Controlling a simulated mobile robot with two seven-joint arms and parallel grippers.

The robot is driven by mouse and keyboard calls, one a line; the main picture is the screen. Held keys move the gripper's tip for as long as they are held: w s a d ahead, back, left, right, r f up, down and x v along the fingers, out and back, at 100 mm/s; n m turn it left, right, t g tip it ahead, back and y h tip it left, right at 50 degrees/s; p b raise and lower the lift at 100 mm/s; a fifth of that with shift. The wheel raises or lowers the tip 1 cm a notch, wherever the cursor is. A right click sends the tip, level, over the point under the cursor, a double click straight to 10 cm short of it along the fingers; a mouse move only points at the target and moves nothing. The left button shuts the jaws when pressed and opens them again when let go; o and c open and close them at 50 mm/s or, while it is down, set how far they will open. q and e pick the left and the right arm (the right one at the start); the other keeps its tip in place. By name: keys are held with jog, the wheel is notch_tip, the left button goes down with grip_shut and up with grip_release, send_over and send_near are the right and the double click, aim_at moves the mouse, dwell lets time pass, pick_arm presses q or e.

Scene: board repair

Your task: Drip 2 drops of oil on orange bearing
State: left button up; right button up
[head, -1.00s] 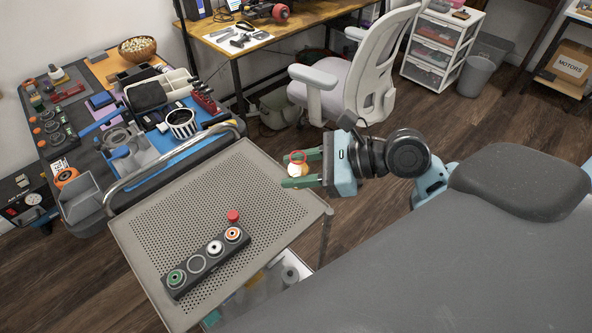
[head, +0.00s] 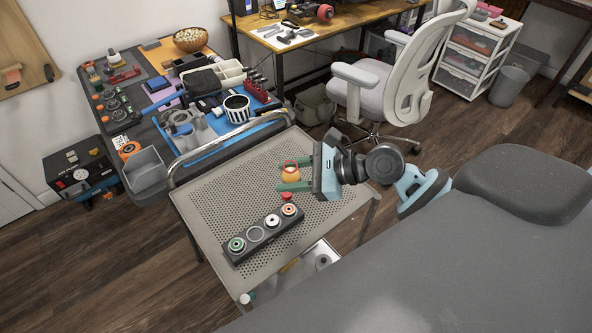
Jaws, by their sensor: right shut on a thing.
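The orange bearing (head: 289,210) sits at the right end of a dark block (head: 264,234) on the cart, a little in front of the gripper in the picture. A white bearing (head: 273,220), a grey ring (head: 255,234) and a green bearing (head: 237,245) sit in the same block. A red cap (head: 286,196) lies behind the block. The bottle's tip cannot be made out. My left gripper is not in view.
An office chair (head: 390,75) stands behind.

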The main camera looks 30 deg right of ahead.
aim_at(284, 182)
jog(key=f, duration=0.1)
jog(key=w+f, duration=0.2)
jog(key=f, duration=0.1)
jog(key=shift+w+a, duration=0.1)
jog(key=shift+a, duration=0.2)
jog(key=shift+t+h, duration=0.3)
jog(key=shift+t, duration=0.1)
jog(key=f, duration=0.2)
jog(key=w+d+f, duration=0.1)
jog(key=f, duration=0.1)
jog(key=d+f+p, duration=0.1)
jog(key=f, duration=0.1)
jog(key=shift+w, duration=0.15)
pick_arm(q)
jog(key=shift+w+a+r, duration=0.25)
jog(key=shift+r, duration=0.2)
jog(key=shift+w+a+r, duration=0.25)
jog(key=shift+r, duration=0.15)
pick_arm(e)
jog(key=shift+f, duration=0.4)
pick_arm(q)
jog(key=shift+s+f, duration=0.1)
